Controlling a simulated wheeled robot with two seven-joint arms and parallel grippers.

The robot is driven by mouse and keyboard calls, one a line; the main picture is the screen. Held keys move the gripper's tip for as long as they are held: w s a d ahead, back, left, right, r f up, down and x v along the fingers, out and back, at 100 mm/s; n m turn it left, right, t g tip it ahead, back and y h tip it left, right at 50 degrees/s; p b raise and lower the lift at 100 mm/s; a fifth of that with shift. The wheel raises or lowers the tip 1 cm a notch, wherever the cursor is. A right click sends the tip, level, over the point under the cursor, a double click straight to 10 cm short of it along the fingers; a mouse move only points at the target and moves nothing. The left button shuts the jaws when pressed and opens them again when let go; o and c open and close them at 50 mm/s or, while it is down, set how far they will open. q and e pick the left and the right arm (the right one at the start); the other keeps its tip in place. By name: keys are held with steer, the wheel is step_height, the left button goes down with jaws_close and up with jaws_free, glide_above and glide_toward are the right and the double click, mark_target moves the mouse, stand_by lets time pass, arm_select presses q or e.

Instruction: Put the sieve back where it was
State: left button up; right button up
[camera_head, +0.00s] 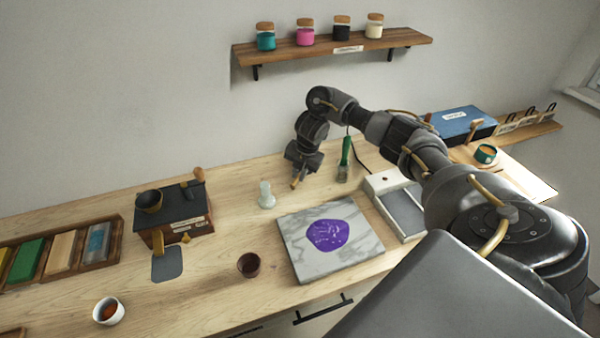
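A small dark round bowl-shaped thing (149,202), which may be the sieve, sits on the left part of the dark top of a wooden box (185,219). I cannot make out any mesh in it. My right gripper (296,183) hangs over the back of the worktop, pointing down, to the right of the box and well apart from it. Its fingertips are small and seen edge-on, so I cannot tell whether they are open. No sieve shows in them. A green-handled tool (344,160) stands just right of the gripper. My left gripper is out of view.
A marble slab (290,233) with a purple patch (328,235) lies in front. A pale bottle (266,195), a dark cup (248,265) and a white bowl (108,311) stand on the worktop. A grey tray (403,214) is at right; a jar shelf (375,43) hangs above.

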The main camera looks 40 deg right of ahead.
steer(key=o, duration=0.4)
steer(key=shift+o, duration=0.2)
steer(key=shift+r, duration=0.25)
steer(key=p+v, duration=0.2)
steer(key=v, duration=0.9)
steer(key=shift+r+p, duration=0.3)
steer(key=shift+r, duration=0.05)
